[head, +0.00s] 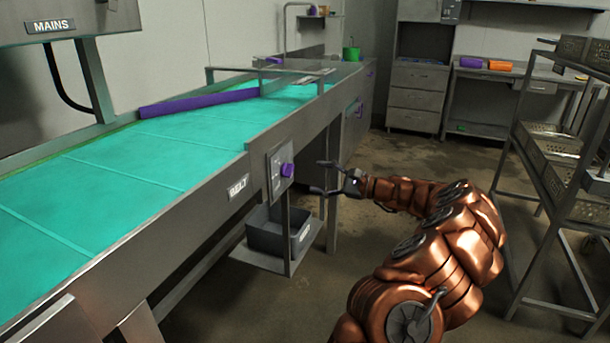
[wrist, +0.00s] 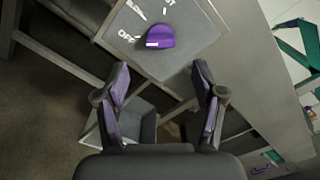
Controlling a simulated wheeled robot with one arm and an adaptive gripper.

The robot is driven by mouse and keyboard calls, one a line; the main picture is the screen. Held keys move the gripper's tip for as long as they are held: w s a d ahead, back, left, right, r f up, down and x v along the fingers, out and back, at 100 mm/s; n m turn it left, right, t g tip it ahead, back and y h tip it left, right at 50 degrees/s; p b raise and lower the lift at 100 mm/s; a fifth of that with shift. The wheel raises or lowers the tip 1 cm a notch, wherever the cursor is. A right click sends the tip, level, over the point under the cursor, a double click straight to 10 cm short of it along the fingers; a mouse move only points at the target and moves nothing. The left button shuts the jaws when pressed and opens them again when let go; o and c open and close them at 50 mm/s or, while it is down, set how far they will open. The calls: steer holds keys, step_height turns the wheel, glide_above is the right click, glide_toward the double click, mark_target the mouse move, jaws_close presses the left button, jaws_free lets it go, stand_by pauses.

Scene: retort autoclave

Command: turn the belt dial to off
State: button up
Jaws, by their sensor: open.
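The belt dial is a purple knob (head: 287,170) on a grey plate (head: 276,178) on the conveyor's side, right of a BELT label (head: 238,187). In the wrist view the knob (wrist: 161,37) shows close up, with OFF printed to its left and other words above, partly cut off. A white mark shows on the knob's lower left, on the OFF side; I cannot tell its exact setting. My gripper (head: 318,177) is open and empty, facing the knob from the right. In the wrist view its fingers (wrist: 160,72) are spread, apart from the knob.
The conveyor (head: 150,150) with a green belt and a purple bar (head: 200,103) runs along the left. A grey bin (head: 282,232) sits on a low shelf below the dial. A rack of trays (head: 560,180) stands at right. The floor beyond my gripper is clear.

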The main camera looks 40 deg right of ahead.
steer(key=shift+v, duration=1.95)
